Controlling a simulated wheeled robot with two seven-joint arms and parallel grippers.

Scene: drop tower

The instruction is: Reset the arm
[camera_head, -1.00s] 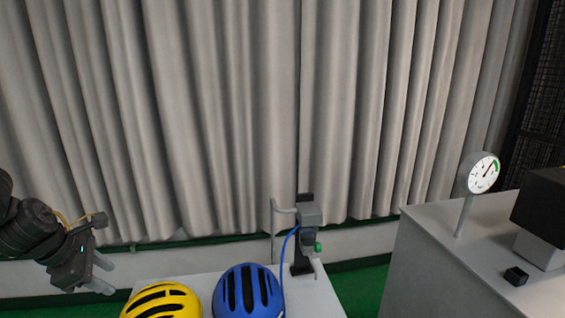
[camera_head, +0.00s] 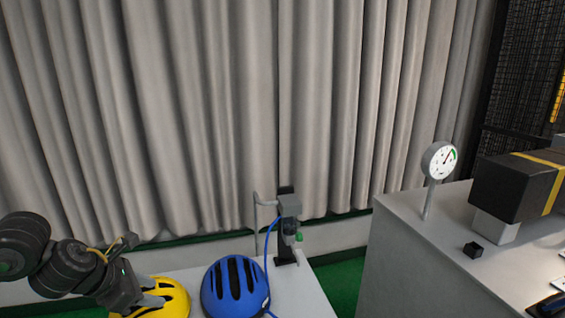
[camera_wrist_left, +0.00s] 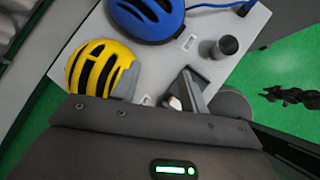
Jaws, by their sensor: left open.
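My left arm comes in from the left in the head view, and its gripper (camera_head: 150,291) is over the near left part of the helmet table, in front of the yellow helmet (camera_head: 172,303). In the left wrist view the gripper (camera_wrist_left: 150,92) is open, with its fingers apart and nothing seen between them. The yellow helmet also shows there (camera_wrist_left: 98,66), beside one finger, which covers part of it; whether they touch I cannot tell. The blue helmet (camera_head: 233,288) sits to the right of the yellow one, clear of the gripper. My right gripper is not in view.
Curtains hang behind.

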